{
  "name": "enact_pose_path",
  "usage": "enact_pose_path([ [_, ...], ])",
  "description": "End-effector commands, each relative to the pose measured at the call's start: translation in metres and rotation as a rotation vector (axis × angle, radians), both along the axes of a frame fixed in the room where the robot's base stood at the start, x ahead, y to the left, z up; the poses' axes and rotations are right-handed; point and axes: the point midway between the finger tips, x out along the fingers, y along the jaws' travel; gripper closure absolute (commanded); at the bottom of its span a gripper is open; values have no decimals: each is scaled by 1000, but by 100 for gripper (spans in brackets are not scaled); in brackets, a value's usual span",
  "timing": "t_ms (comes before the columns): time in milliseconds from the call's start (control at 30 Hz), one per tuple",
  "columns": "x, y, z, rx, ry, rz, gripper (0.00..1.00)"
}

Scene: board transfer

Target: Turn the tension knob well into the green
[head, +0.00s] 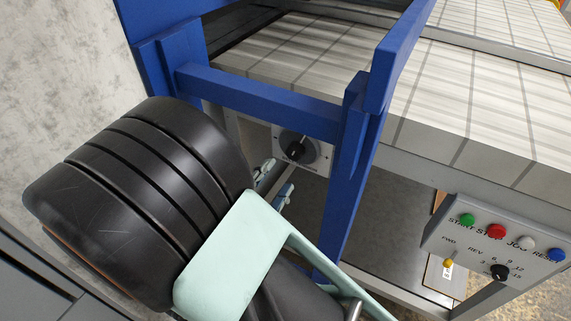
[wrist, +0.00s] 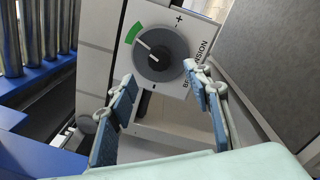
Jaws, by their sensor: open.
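The tension knob (wrist: 163,62) is dark and round, on a grey dial on a white plate with plus and minus marks. A green band (wrist: 133,33) lies at the dial's upper left. A pale pointer line on the knob points up-left, near the band's lower end. The right finger partly covers the plate's lettering. In the head view the knob (head: 295,151) shows below the blue crossbar. My gripper (wrist: 159,74) is open and empty, its blue-padded fingers to the left and right below the knob. I cannot tell how far short of the knob the tips are.
A blue frame post (head: 352,190) and crossbar (head: 265,103) stand close to my arm. A control box (head: 500,245) with coloured buttons and a black dial hangs at the right. Metal rollers (wrist: 45,30) are at the left in the wrist view.

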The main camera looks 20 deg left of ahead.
Motion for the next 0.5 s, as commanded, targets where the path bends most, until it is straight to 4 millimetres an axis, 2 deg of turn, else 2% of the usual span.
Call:
enact_pose_path([
  [33,-11,2,-1,0,1,4,54],
  [200,-35,3,-2,0,0,2,54],
  [500,-44,2,-2,-1,0,0,54],
])
